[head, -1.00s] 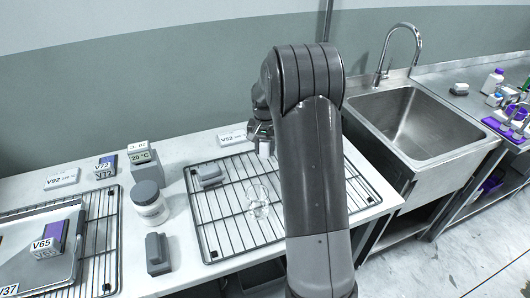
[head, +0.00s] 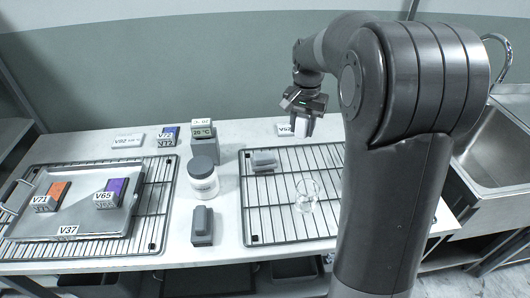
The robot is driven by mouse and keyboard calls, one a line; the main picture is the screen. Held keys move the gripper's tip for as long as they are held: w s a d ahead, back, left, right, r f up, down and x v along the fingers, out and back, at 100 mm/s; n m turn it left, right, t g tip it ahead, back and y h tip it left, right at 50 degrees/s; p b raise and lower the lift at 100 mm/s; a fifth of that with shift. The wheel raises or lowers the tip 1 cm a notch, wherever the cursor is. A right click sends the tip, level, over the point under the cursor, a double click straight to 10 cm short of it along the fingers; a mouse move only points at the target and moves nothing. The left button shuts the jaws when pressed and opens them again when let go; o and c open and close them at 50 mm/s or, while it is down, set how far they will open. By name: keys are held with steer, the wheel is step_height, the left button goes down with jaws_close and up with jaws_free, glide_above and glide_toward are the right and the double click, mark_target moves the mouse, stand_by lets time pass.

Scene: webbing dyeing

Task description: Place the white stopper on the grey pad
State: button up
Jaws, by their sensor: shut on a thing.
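My gripper (head: 304,112) is at the upper middle of the head view, pointing down and shut on a small white piece, which looks like the white stopper (head: 303,127). The stopper is mostly hidden between the fingers. It appears held up near the back of the right wire rack, by the V52 label. I cannot make out a flat grey pad for certain. A grey block (head: 202,226) stands on the white table in front of the jar, and another grey block (head: 264,161) lies on the right rack.
A clear glass vessel (head: 307,196) stands on the right wire rack (head: 248,222). A grey-lidded white jar (head: 203,178) stands left of it. A metal tray (head: 100,226) at left carries labelled orange and purple blocks. A sink (head: 497,150) is at right, partly behind my arm.

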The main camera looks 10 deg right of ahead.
glide_above(264, 155)
step_height(264, 155, down, 7)
steer(key=shift+r, duration=0.1)
steer(key=shift+f, duration=1.95)
steer(key=shift+f, duration=0.15)
steer(key=o, duration=1)
